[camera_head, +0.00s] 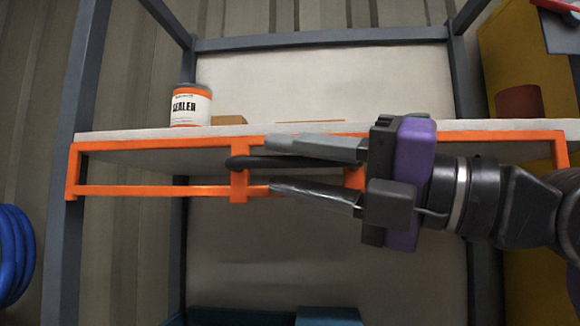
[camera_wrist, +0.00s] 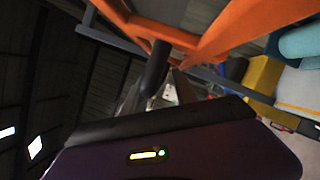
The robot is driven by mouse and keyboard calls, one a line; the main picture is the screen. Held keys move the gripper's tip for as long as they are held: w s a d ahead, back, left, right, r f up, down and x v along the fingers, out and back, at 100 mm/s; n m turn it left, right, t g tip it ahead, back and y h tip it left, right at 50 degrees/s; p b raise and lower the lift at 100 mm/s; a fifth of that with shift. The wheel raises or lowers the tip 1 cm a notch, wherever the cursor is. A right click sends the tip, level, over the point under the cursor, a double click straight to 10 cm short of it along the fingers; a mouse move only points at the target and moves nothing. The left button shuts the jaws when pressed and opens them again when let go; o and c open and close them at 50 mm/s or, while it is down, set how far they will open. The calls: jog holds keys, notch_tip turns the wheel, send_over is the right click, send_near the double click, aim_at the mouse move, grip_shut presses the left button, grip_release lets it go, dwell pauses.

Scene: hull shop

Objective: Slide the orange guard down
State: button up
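The orange guard (camera_head: 120,190) is a flat rail frame across the front of a rack, with its top rail at about the height of the rack's shelf board. A black bar-shaped handle (camera_head: 240,163) shows at the guard's middle upright. My gripper (camera_head: 269,164) points left in front of the guard, its two fingers spread apart, one above and one below the handle in the head view. Gaps show between the fingers and handle; contact is not visible. In the wrist view, the handle (camera_wrist: 156,68) stands before the orange guard (camera_wrist: 240,28). My gripper hides part of the guard's right half.
A sealer can (camera_head: 191,106) stands on the shelf board (camera_head: 110,135), with a low tan item to its right. Grey rack posts (camera_head: 62,240) flank the guard. A blue coil (camera_head: 14,255) is at far left. Blue items (camera_head: 330,316) sit below; the space under the guard looks clear.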

jog(key=b+v, duration=0.1)
jog(key=v, duration=0.6)
jog(key=shift+d, duration=0.2)
jog(key=shift+s+f, duration=0.1)
